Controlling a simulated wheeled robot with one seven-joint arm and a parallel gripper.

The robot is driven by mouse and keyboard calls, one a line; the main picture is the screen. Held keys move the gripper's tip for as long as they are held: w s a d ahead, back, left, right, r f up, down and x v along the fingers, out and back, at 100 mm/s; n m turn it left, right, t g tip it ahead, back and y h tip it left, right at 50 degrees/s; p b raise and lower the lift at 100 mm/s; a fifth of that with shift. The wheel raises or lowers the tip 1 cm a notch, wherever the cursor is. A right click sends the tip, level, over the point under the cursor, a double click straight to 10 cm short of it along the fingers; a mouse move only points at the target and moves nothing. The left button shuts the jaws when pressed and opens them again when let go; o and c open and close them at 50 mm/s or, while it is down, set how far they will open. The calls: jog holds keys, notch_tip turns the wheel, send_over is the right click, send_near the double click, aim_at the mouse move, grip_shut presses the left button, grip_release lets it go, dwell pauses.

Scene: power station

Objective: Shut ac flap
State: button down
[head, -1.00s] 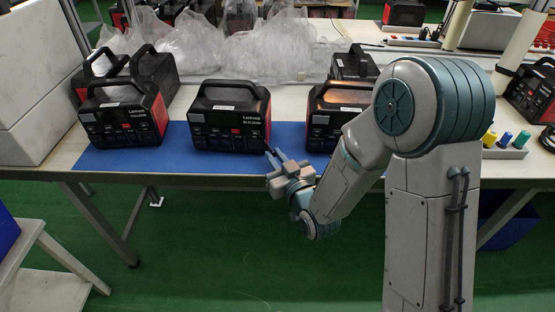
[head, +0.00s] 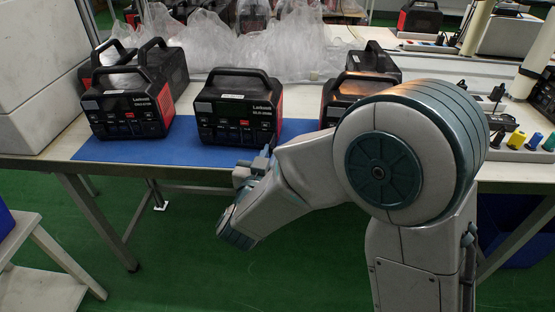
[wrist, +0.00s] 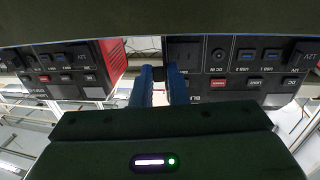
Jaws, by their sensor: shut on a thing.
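The middle black-and-red power station (head: 238,108) stands on the blue mat (head: 150,150), its front panel facing me. My gripper (head: 262,158) is low at its front right corner; the forearm hides part of the fingers. In the wrist view a power station's panel (wrist: 245,75), with ports and labels, fills the right side. The blue fingers of my gripper (wrist: 163,85) reach to that panel's left end, close together around a small dark piece (wrist: 174,76). I cannot tell whether this piece is the AC flap; the flap is not clear in either view.
Another power station (head: 127,105) stands to the left and one (head: 345,97) to the right, partly behind my arm. Plastic bags (head: 225,45) lie behind. Colored plugs (head: 515,140) sit at the right. The floor (head: 200,255) before the table is clear.

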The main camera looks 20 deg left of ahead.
aim_at(273, 142)
jog(key=h, duration=0.1)
jog(key=a+m+h, duration=0.1)
jog(key=shift+s+a+m+h, duration=0.15)
jog(key=shift+m+h, duration=0.15)
jog(key=m+h, duration=0.1)
jog(key=h, duration=0.1)
jog(key=a+m+g+h+p, duration=0.1)
jog(key=h, duration=0.1)
jog(key=shift+a+m, duration=0.2)
jog(key=shift+m, duration=0.2)
jog(key=m+h, duration=0.1)
jog(key=a+m+g+h+p, duration=0.1)
jog(key=h, duration=0.1)
jog(key=m+g+h, duration=0.1)
jog(key=shift+w+a+r+p, duration=0.1)
jog(key=shift+w+a+p, duration=0.05)
jog(key=shift+w+p, duration=0.2)
jog(key=shift+w+a+m+g+h+p, duration=0.15)
jog(key=shift+m+g+h+p, duration=0.1)
jog(key=shift+m+g+h, duration=0.25)
jog(key=shift+w+a+m+g+h+p, duration=0.15)
jog(key=shift+m+g+h+p, duration=0.15)
jog(key=shift+h, duration=0.4)
jog(key=shift+s, duration=0.1)
jog(key=c, duration=1.5)
grip_release()
jog(key=p+v, duration=0.1)
jog(key=v, duration=1.3)
jog(key=shift+p, duration=0.35)
